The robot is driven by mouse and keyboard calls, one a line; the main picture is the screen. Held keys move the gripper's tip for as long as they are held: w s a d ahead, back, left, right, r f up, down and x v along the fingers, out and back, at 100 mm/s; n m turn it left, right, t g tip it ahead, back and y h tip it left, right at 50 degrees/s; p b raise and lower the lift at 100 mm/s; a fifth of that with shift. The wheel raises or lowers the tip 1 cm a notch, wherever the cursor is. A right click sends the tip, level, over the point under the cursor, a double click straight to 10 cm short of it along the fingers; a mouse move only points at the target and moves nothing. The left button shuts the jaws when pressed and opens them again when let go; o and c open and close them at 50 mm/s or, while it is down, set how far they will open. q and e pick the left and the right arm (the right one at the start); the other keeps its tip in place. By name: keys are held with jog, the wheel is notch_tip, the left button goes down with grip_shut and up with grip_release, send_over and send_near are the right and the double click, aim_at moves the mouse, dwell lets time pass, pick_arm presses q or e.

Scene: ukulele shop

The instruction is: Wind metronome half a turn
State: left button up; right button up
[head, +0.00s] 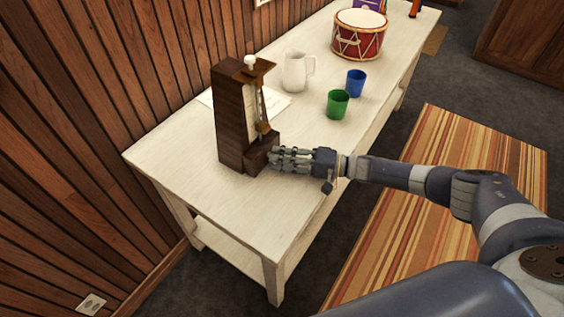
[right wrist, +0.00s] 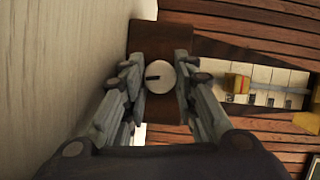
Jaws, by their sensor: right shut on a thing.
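A dark wooden metronome (head: 231,118) stands upright near the left end of the white table. Its pale scale plate and pendulum face my arm. My right gripper (head: 275,157) reaches in low from the right and touches its lower part. In the right wrist view, the fingers of the right gripper (right wrist: 160,85) are shut on the metronome's round silver winding knob (right wrist: 160,76), with fingers on both sides of it. A dark slot marks the knob's face. The metronome's brown body (right wrist: 160,38) lies behind it, with the scale and a yellow weight at the right. My left gripper is not in view.
The white table (head: 240,216) also holds a white pitcher (head: 295,72), a green cup (head: 338,104), a blue cup (head: 356,83) and a red drum (head: 359,38). Paper sheets (head: 272,103) lie behind the metronome. A wood-panelled wall (head: 90,120) borders the table at left.

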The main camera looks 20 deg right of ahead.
dwell(0.4)
jog(key=o, duration=0.8)
jog(key=shift+d, duration=0.1)
jog(key=v, duration=1.2)
jog(key=shift+f, duration=0.15)
jog(key=shift+o, duration=0.4)
